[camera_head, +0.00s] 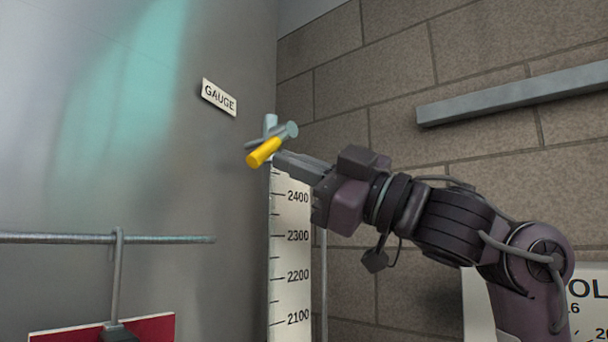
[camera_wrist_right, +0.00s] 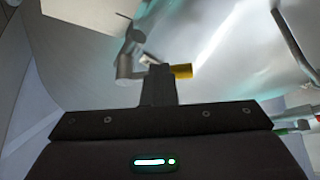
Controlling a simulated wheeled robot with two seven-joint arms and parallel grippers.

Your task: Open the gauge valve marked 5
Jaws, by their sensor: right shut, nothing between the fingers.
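The gauge valve (camera_head: 270,128) sticks out from the tank wall, below and right of a GAUGE plate (camera_head: 219,97). It has a grey metal body and a yellow handle (camera_head: 264,152) that slants down to the left. No number 5 can be read on it. My right gripper (camera_head: 279,158) is shut and empty, its tips close beside the yellow handle; I cannot tell whether they touch. In the right wrist view the valve body (camera_wrist_right: 130,60) and yellow handle (camera_wrist_right: 182,71) show just beyond the shut fingers (camera_wrist_right: 160,82). My left gripper is not in view.
A level scale (camera_head: 291,250) with numbers runs down below the valve. A grey rail (camera_head: 515,95) crosses the brick wall at right. A horizontal rod (camera_head: 70,238) with a hanging red sign (camera_head: 150,328) is at lower left. A white sign (camera_head: 590,290) stands partly behind my right arm.

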